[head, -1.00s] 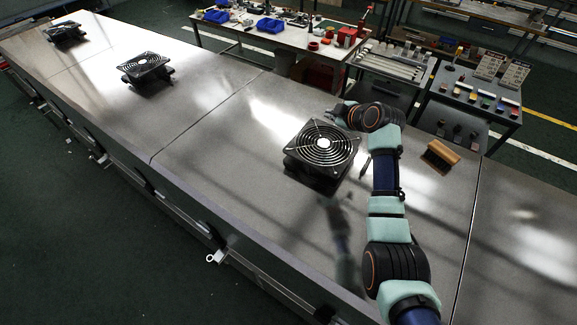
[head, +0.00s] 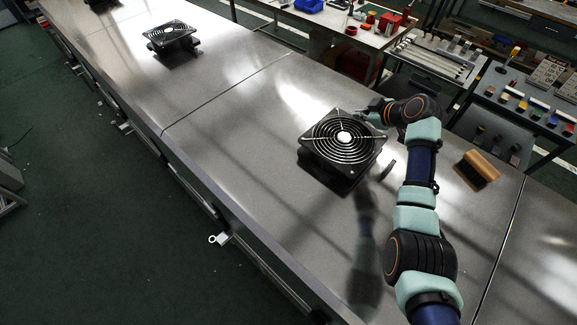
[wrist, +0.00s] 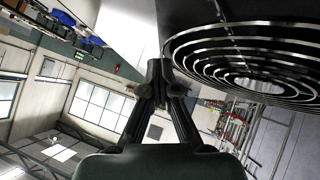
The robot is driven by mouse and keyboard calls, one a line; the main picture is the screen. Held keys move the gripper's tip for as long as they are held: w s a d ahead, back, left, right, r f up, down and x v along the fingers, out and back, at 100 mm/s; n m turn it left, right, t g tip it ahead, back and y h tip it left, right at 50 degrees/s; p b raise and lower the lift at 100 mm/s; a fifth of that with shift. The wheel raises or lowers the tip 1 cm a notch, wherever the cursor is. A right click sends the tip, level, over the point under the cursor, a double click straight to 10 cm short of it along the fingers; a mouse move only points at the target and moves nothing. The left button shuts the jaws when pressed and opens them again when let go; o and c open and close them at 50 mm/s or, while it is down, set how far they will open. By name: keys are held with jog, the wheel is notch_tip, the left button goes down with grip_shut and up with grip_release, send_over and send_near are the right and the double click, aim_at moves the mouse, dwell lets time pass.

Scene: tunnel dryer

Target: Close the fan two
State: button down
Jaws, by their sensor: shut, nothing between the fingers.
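Three black fans stand in a row on the metal dryer top. The nearest fan (head: 330,155) has a round silver ring guard and its top sits raised over a dark base. Another fan (head: 171,38) is farther back, and the third (head: 100,4) is cut by the top edge. No label shows which is fan two. My gripper (head: 362,115) is shut and empty at the nearest fan's far right corner. In the wrist view my gripper (wrist: 164,72) is beside the ring guard (wrist: 245,70); I cannot tell whether they touch.
The dryer top (head: 235,150) is clear left of the nearest fan. A wooden-backed brush (head: 477,170) lies right of my arm. A latch (head: 218,239) sticks out from the front side. Work tables with tools (head: 370,25) stand behind.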

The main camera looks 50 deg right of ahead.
jog(key=shift+s+f, duration=0.15)
jog(key=shift+f, duration=0.35)
notch_tip(320, 180, up, 6)
jog(key=p, duration=0.3)
jog(key=shift+f, duration=0.1)
jog(key=s+r+b, duration=0.2)
jog(key=s+r, duration=0.4)
jog(key=s, duration=0.1)
jog(key=shift+r, duration=0.15)
jog(key=shift+w, duration=0.15)
